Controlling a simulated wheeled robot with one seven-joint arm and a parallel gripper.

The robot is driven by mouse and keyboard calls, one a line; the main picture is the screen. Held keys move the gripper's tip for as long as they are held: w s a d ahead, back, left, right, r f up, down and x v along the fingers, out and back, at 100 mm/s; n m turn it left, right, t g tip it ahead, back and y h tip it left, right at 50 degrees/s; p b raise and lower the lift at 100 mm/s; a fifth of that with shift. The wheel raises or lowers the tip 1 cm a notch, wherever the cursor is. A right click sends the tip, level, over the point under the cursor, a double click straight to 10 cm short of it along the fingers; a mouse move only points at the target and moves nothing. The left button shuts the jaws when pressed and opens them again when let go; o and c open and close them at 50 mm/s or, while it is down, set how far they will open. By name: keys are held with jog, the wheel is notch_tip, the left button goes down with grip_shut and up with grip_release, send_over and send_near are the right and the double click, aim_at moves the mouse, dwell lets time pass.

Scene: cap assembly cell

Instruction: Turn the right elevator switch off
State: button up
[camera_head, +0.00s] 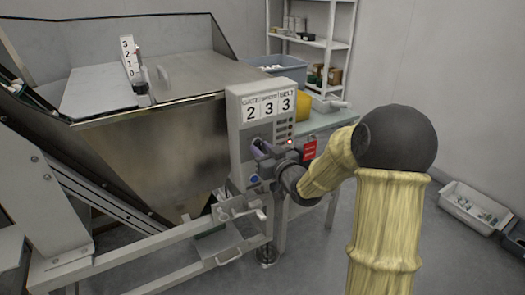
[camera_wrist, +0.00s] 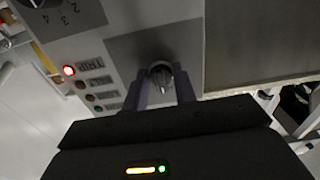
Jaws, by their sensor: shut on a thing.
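The switch is a dark rotary knob (camera_wrist: 160,76) with a grey pointer, on a grey square plate of the control panel (camera_wrist: 105,48) in the wrist view. My gripper (camera_wrist: 161,86) has one finger on each side of the knob and is shut on it. In the head view my gripper (camera_head: 263,151) is at the front of the control panel (camera_head: 237,128) and hides the knob. The panel carries number cards reading 2, 3, 3.
A large metal hopper (camera_head: 165,135) stands left of the panel, with a frame and a hand crank (camera_head: 240,212) below. A red tag (camera_head: 309,150) is close to my wrist. A shelf (camera_head: 322,45) is behind; bins (camera_head: 470,207) lie on the floor at right.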

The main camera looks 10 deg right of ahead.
jog(key=n+b, duration=0.3)
jog(key=n, duration=0.1)
jog(key=shift+f+b, duration=0.2)
jog(key=shift+b, duration=0.15)
jog(key=shift+d+r+n+b, duration=0.1)
jog(key=shift+n+b, duration=0.8)
jog(key=shift+n, duration=0.3)
jog(key=shift+d+r+n+b, duration=0.1)
jog(key=shift+n+b, duration=0.75)
jog(key=shift+n, duration=0.35)
jog(key=o, duration=1)
jog(key=shift+r, duration=0.1)
